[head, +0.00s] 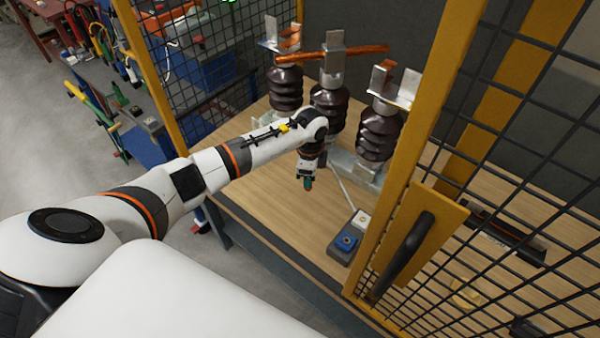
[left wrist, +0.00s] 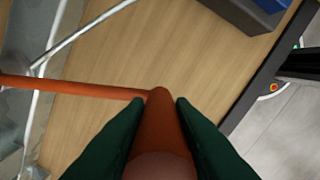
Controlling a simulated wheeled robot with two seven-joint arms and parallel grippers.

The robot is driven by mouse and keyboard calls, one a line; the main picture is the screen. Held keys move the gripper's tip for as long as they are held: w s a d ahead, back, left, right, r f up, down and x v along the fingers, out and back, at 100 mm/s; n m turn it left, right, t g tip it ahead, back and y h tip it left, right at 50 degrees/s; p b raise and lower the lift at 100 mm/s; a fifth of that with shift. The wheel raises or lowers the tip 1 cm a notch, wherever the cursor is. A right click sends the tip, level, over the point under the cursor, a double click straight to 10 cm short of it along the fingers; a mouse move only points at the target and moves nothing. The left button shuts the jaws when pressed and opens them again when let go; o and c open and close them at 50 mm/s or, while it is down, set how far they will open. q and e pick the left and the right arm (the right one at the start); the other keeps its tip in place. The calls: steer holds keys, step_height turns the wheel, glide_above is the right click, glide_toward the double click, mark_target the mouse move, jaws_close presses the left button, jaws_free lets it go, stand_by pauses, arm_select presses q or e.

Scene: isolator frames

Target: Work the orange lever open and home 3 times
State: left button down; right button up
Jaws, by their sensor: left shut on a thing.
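In the left wrist view the orange lever (left wrist: 75,87) runs in from the left as a thin rod. It ends in a thicker orange grip (left wrist: 162,130). My left gripper (left wrist: 160,103) has its two dark green fingers closed on either side of that grip. In the head view my left gripper (head: 308,183) points down over the wooden bench, in front of the insulators; the lever is mostly hidden there by the gripper and arm. Three dark brown insulators (head: 328,105) stand behind it, with a copper-orange bar (head: 350,51) at the top. My right gripper is not in view.
A grey box (head: 343,245) with a blue and a white top piece sits at the bench's front edge. A yellow-framed mesh door (head: 398,225) with a black handle stands to the right. Mesh fencing (head: 200,45) is at the left. Bare bench lies around the gripper.

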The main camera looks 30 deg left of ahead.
arm_select(q)
steer(key=shift+w+d, duration=0.15)
steer(key=shift+d, duration=0.6)
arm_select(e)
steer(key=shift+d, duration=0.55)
arm_select(q)
steer(key=c, duration=1.3)
jaws_free()
steer(key=shift+o, duration=0.2)
steer(key=shift+a, duration=0.1)
step_height(320, 180, up, 12)
steer(key=b, duration=0.1)
steer(key=shift+b, duration=0.35)
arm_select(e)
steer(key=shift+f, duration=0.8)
